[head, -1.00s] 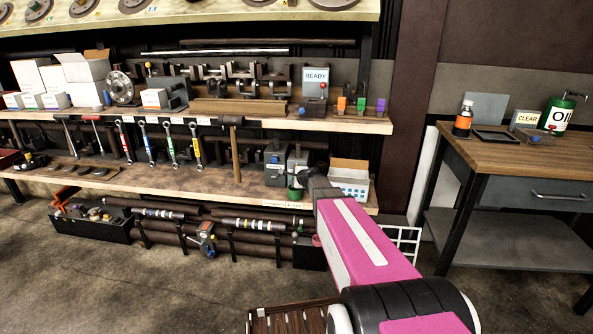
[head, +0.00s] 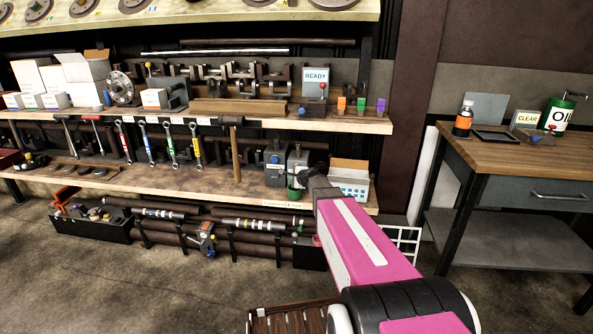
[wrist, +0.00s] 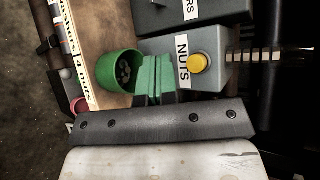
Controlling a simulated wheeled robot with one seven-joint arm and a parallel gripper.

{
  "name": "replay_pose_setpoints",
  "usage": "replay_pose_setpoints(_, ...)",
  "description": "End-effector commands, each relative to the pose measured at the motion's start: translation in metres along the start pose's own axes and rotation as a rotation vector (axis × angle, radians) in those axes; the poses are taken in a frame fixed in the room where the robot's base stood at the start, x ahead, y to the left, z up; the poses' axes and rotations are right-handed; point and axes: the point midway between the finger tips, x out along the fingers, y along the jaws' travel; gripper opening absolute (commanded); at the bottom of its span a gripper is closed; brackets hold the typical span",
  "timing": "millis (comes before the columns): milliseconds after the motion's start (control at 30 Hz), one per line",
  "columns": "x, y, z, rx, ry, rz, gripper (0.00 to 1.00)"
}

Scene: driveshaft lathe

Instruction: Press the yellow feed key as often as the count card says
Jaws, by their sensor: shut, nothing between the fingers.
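The yellow feed key (wrist: 198,62) is a round button on a grey box labelled NUTS (wrist: 182,47). The box also shows in the head view (head: 298,160). My gripper (wrist: 156,60), with green fingers, is shut and empty. In the wrist view its fingertips lie left of the key, apart from it in the picture; depth is hard to judge. A green cup (wrist: 119,68) with nuts inside stands left of the fingers. A white printed card (wrist: 77,62) runs along the shelf edge; its text ends in "Nuts", and its number is not clear to me.
A second grey box (wrist: 190,14), its label ending in "RS", stands beside the NUTS box. In the head view a white carton (head: 350,180) sits to the right on the lower shelf (head: 220,192). Hanging wrenches and a hammer (head: 233,150) are left. A workbench (head: 520,145) stands right.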

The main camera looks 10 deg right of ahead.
Motion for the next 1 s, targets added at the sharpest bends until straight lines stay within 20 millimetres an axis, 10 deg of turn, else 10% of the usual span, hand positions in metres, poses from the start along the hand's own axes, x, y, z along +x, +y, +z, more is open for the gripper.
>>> replay_pose_setpoints(1000, -0.025, 0.018, 0.018, 0.0, 0.0, 0.0, 0.0)
